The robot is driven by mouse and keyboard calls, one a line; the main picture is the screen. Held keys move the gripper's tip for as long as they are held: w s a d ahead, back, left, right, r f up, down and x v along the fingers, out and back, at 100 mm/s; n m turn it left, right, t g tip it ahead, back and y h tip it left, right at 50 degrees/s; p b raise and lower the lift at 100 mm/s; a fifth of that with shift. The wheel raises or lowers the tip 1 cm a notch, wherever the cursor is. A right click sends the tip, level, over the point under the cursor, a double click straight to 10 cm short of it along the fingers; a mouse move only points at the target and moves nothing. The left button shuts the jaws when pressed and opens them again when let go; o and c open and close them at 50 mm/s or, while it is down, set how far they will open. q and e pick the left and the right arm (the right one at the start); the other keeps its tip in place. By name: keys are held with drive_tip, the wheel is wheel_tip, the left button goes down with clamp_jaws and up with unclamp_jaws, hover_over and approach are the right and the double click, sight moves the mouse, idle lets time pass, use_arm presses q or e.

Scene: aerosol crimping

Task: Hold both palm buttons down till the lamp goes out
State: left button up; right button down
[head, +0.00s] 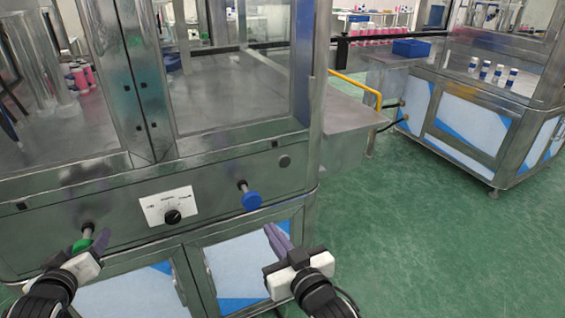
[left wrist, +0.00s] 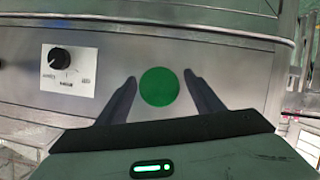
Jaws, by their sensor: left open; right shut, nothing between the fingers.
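A green palm button (head: 82,245) sticks out on a stem from the machine's front panel at the left. A blue palm button (head: 251,200) sticks out on a stem further right. My left gripper (head: 92,243) is open at the green button. In the left wrist view the green button's face (left wrist: 160,87) shows between the two spread finger tips, with a gap on either side. My right gripper (head: 272,230) is shut and empty, below and right of the blue button and apart from it in the picture. I cannot make out a lit lamp.
A white plate with a black knob (head: 173,216) sits between the buttons. A small round fitting (head: 284,160) is at the panel's right. Cabinet doors (head: 240,262) lie below. A yellow rail (head: 356,88) is beyond the machine's right side. The green floor (head: 430,230) at right is clear.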

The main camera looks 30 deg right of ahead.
use_arm(q)
drive_tip(key=v, duration=1.2)
drive_tip(key=s+d+f+m+g, duration=0.2)
drive_tip(key=s+f, duration=1.1)
drive_tip(key=s+d+f+m+g+h, duration=0.1)
drive_tip(key=s+d+f+m+g, duration=0.1)
drive_tip(key=s+f, duration=1)
drive_tip(key=s+g, duration=0.1)
drive_tip(key=s, duration=0.1)
drive_tip(key=shift+s+d+f, duration=0.3)
drive_tip(key=shift+f, duration=0.1)
use_arm(e)
drive_tip(key=s+a+f+n+g+y, duration=0.2)
drive_tip(key=s+f+g, duration=0.5)
drive_tip(key=s+f, duration=1.5)
drive_tip(key=shift+s+a+f+g, duration=0.3)
drive_tip(key=shift+s+a+f, duration=0.05)
drive_tip(key=shift+s+a, duration=0.5)
use_arm(q)
drive_tip(key=shift+c, duration=0.4)
use_arm(e)
drive_tip(key=c, duration=2.5)
unclamp_jaws()
drive_tip(key=shift+d, duration=0.1)
